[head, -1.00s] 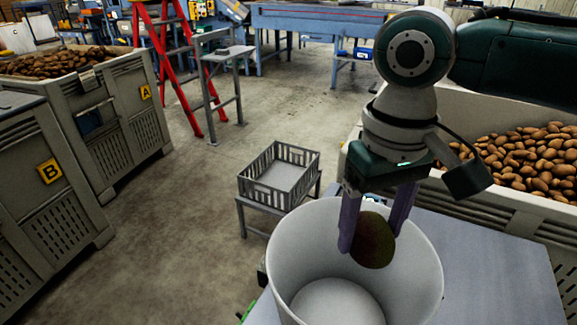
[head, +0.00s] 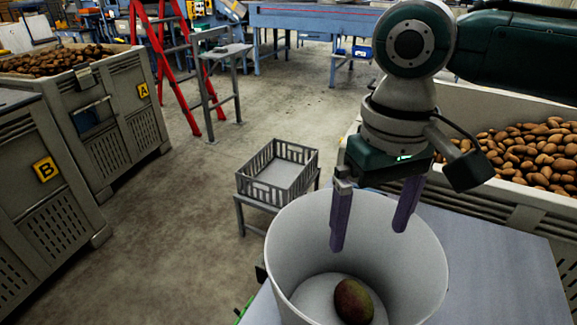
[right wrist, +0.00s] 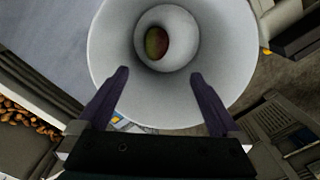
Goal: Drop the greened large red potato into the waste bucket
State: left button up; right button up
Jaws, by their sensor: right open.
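The large red potato, with a greenish patch, (head: 353,301) lies at the bottom of the white waste bucket (head: 425,262). In the right wrist view the potato (right wrist: 157,42) shows inside the bucket (right wrist: 222,60), against one side of its floor. My right gripper (head: 370,240) is open and empty, its purple fingers pointing down over the bucket's mouth, above the potato and apart from it. The right gripper's fingers (right wrist: 160,75) also show spread in the right wrist view. My left gripper is not in view.
The bucket stands on a grey table (head: 490,245). An empty grey crate (head: 255,186) sits on a low stand beyond it. A large bin of potatoes (head: 520,210) is at right. Bins A (head: 150,130) and B (head: 75,215) stand at left. A red ladder (head: 180,80) is behind.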

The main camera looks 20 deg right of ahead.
notch_tip(320, 180, up, 10)
jog(key=shift+f, duration=0.2)
jog(key=shift+s, duration=0.1)
dwell(0.3)
